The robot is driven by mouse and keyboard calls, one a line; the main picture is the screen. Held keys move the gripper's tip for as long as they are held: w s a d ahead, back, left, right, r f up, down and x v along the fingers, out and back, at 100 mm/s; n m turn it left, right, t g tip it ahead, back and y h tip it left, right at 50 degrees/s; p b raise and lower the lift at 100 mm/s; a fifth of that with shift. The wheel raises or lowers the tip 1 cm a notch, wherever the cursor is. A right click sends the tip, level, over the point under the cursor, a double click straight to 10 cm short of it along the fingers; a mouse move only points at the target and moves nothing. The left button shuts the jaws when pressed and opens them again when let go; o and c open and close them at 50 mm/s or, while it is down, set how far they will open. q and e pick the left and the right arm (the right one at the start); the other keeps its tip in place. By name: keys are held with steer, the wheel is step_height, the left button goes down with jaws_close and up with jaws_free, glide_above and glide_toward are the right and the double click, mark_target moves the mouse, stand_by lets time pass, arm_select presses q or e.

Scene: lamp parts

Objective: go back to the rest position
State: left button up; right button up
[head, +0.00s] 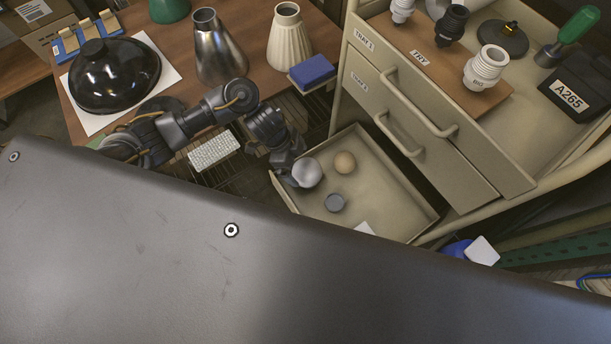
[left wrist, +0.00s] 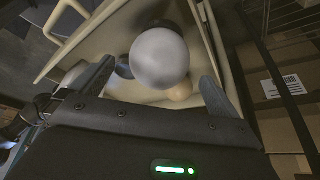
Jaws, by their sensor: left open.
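My left gripper (head: 288,177) reaches down over the left side of an open beige drawer (head: 398,226). Its fingers are open. A white globe bulb (head: 307,173) lies in the drawer right beside the gripper. In the left wrist view the bulb (left wrist: 160,57) appears between the two spread fingers and a little beyond their tips; I cannot tell whether either finger touches it. A tan ball (head: 345,162) and a small grey round piece (head: 335,203) lie near it in the drawer. My right gripper is not in view.
The beige cabinet (head: 410,120) with closed upper drawers stands right of the arm. Sockets sit on its top tray. A wooden table behind holds a black shade (head: 113,75), a metal shade (head: 216,50), a ribbed cream shade (head: 288,38) and a blue block (head: 312,71).

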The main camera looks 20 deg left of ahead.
arm_select(q)
steer(key=shift+p+v, duration=0.3)
steer(key=shift+v, duration=1.3)
